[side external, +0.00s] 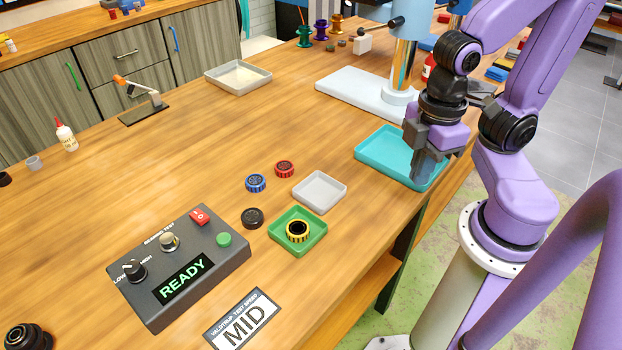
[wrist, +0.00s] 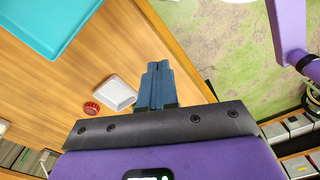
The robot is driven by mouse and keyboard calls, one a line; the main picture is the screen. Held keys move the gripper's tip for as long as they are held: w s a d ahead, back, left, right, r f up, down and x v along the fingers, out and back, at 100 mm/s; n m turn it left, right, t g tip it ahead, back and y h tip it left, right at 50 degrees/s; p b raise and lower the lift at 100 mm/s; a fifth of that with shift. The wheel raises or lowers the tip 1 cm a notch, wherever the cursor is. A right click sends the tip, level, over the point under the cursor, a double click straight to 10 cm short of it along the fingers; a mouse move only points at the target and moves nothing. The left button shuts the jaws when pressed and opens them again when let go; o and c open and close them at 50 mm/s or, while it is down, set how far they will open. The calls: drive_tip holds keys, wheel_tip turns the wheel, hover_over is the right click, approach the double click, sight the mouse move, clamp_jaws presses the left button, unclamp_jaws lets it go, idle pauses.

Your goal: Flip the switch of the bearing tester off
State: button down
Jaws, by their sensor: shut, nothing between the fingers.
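The bearing tester (side external: 178,265) is a dark grey box on the wooden bench at the lower left of the side view. My gripper (side external: 428,172) is over the teal tray, well to the right of the tester. In the wrist view its fingers (wrist: 158,72) are together and empty; the tester is not visible there.
The teal tray (side external: 372,155) lies near the bench edge. A green tray (side external: 279,246) holds a yellow-ringed bearing (side external: 298,231). A grey tray (side external: 320,192), a blue bearing (side external: 256,183), a red bearing (side external: 285,169) and a black one (side external: 252,218) lie between tester and gripper. A MID card (side external: 243,321) lies in front.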

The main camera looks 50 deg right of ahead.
drive_tip(key=w+a+r+m+g, duration=0.1)
drive_tip(key=w+a+r+m, duration=0.2)
drive_tip(key=w+a, duration=0.5)
drive_tip(key=w+a+r+m, duration=0.3)
drive_tip(key=w+a, duration=0.4)
drive_tip(key=a, duration=0.1)
drive_tip(key=m+g, duration=0.1)
drive_tip(key=m, duration=0.6)
approach(203, 216)
drive_tip(key=f, duration=0.4)
drive_tip(key=s+f, duration=0.1)
drive_tip(key=f, duration=0.1)
drive_tip(key=shift+a+f, duration=0.1)
drive_tip(key=shift+f, duration=0.3)
